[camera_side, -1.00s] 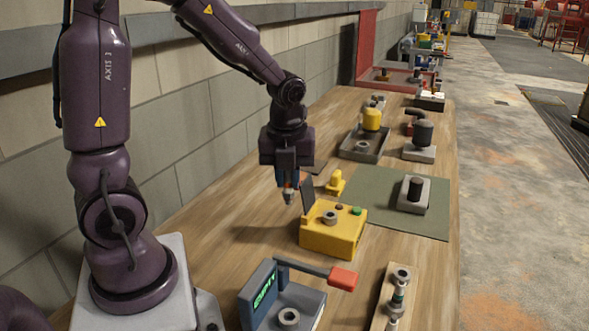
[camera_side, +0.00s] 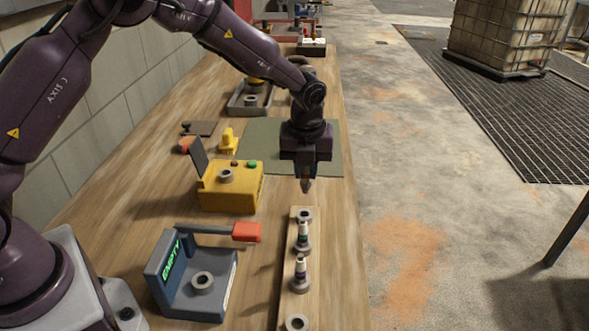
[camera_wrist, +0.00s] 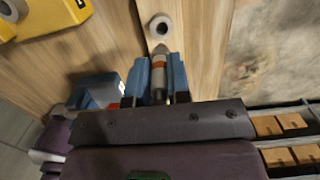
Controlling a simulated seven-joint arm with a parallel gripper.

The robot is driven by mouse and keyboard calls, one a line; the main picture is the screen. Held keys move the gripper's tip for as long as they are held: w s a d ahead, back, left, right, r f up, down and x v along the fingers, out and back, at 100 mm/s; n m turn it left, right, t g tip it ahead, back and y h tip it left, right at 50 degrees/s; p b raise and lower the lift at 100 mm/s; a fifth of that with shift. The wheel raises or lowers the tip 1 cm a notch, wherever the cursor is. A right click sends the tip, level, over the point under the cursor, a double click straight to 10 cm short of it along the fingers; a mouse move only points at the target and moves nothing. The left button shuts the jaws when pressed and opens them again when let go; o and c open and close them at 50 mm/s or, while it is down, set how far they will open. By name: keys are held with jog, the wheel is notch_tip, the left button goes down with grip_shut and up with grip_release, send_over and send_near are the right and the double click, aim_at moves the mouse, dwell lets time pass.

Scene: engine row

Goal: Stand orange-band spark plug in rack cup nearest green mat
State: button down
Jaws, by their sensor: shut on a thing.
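My gripper (camera_side: 306,180) is shut on the orange-band spark plug (camera_wrist: 158,75), which hangs upright between the blue fingers in the wrist view. In the side view the plug's tip (camera_side: 306,186) shows just below the fingers, a little above the far end of the wooden rack (camera_side: 286,290). The rack cup nearest the green mat (camera_side: 259,137) is an empty grey ring (camera_side: 304,215). It also shows in the wrist view (camera_wrist: 160,27), ahead of the plug and apart from it.
Two other plugs stand in the middle rack cups (camera_side: 303,238) (camera_side: 300,274); the nearest cup (camera_side: 296,323) is empty. A yellow box (camera_side: 230,194) and a blue-grey stand reading EMPTY (camera_side: 172,275), with a red-ended lever (camera_side: 247,232), are left of the rack.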

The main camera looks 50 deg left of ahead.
aim_at(305, 186)
dwell(0.3)
jog(key=shift+f, duration=3.6)
jog(key=c, duration=1)
grip_release()
